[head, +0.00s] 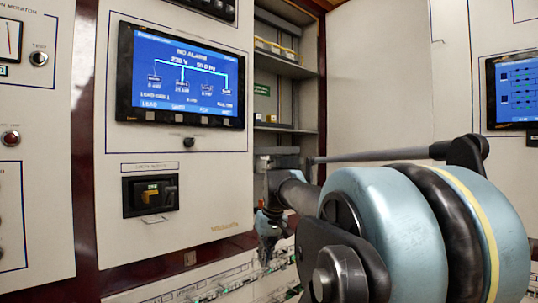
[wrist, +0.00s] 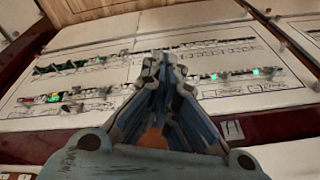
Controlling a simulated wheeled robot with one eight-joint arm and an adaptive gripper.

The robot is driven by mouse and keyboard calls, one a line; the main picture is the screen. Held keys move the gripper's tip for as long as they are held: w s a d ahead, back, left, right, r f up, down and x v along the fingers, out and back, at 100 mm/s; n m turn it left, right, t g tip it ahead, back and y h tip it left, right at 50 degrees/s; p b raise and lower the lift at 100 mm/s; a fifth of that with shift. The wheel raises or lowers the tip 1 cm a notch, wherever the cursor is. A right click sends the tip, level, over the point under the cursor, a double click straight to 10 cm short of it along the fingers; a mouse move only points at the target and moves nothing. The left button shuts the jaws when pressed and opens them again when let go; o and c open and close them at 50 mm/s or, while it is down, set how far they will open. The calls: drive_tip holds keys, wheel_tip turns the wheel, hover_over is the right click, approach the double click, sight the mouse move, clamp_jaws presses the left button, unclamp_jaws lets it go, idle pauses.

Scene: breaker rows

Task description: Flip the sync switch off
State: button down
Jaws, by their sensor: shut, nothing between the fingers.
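No label that I can read marks the sync switch, so I cannot tell which one it is. In the wrist view, a pale panel (wrist: 30,110) carries rows of small switches (wrist: 75,108) with green lights and a red one at the left. My gripper (wrist: 162,62) is shut and empty in front of this panel, its fingers hiding the middle of the rows. In the head view, my gripper (head: 268,228) hangs beside the lower right edge of the cabinet, partly hidden by my arm. The lower panel (head: 150,283) shows only in part there.
A blue display (head: 180,80) reading "NO ALARMS" sits above a black switch unit (head: 150,195) with a yellow handle. An open bay with shelves (head: 285,100) is behind my arm. Another screen (head: 515,90) is at the right. Knobs (head: 38,58) line the left panel.

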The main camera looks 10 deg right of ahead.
sight(271, 161)
drive_tip(key=w+d+r+n+t+y, duration=0.1)
drive_tip(key=w+d+r, duration=0.1)
drive_tip(key=w+r, duration=0.55)
drive_tip(key=w+d+r, duration=0.2)
drive_tip(key=w+r, duration=0.2)
drive_tip(key=r, duration=0.7)
drive_tip(key=w+d+r+n+t+y, duration=0.1)
drive_tip(key=w+d+r, duration=0.1)
drive_tip(key=w+r, duration=0.6)
drive_tip(key=w+d+r+t, duration=0.1)
drive_tip(key=w+d+r, duration=0.2)
drive_tip(key=r, duration=0.4)
drive_tip(key=w+d+r+n+t, duration=0.1)
drive_tip(key=w+d+r, duration=0.2)
drive_tip(key=r, duration=0.5)
drive_tip(key=w+d+r+n+t+y, duration=0.1)
drive_tip(key=w+d+r, duration=0.2)
drive_tip(key=d+r, duration=0.2)
wheel_tip(271, 161, up, 3)
drive_tip(key=shift+d+r, duration=0.2)
drive_tip(key=shift+w, duration=0.1)
